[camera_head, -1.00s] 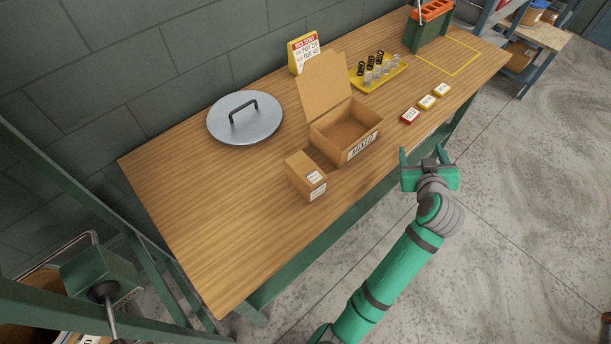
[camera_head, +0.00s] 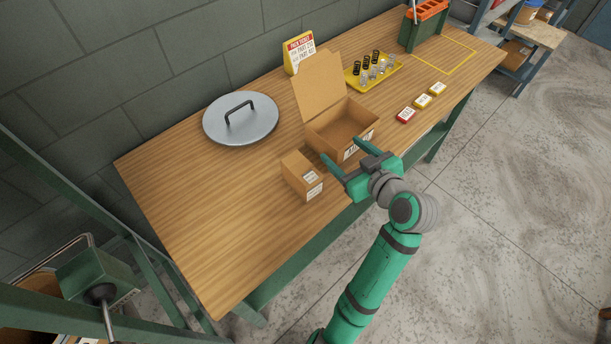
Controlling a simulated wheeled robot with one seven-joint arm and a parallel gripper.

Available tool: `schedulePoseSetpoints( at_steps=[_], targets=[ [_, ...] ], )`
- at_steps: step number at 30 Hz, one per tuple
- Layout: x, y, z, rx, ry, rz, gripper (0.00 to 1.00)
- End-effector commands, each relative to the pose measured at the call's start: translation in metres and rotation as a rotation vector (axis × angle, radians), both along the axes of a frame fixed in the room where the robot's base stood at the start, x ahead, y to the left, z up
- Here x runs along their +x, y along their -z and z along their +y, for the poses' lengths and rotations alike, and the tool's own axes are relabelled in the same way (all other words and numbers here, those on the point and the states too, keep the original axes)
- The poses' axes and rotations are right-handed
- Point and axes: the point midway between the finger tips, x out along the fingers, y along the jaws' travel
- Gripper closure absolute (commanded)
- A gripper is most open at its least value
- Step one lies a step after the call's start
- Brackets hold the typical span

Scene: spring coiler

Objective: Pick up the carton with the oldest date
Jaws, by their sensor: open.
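A small closed brown carton (camera_head: 301,177) stands on the wooden table near its front edge, with white labels on its right side. Their print is too small to read. A larger brown carton (camera_head: 331,135) with its lid flap raised stands just behind and to the right. It looks empty, and its front label is partly hidden by my gripper. My gripper (camera_head: 340,157) is open and empty. Its fingers point left, in front of the open carton and to the right of the small carton. I cannot tell whether a finger touches either carton.
A round grey lid (camera_head: 240,122) with a black handle lies at the left. A yellow tray (camera_head: 375,73) of small cylinders and a pick ticket sign (camera_head: 299,52) stand behind. Small red and yellow boxes (camera_head: 422,101) line the front right edge. The table's left front is clear.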

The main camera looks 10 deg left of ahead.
Motion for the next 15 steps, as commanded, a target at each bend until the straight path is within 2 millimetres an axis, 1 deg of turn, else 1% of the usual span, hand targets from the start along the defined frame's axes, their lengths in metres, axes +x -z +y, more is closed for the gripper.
schedulePoseSetpoints(
  at_steps=[1,3,6,8,10,13,15],
  targets=[
    [-0.015,0.002,0.019,0.01,-0.049,0.009,0.33],
    [-0.036,0.004,0.043,0.026,-0.118,0.02,0.33],
    [-0.065,0.004,0.073,0.045,-0.207,0.034,0.33],
    [-0.067,0.01,0.061,0.066,-0.188,0.063,0.33],
    [-0.071,0.013,0.055,0.083,-0.182,0.083,0.33],
    [-0.072,0.017,0.054,0.097,-0.178,0.1,0.33],
    [-0.068,0.021,0.06,0.1,-0.179,0.104,0.33]
  ],
)
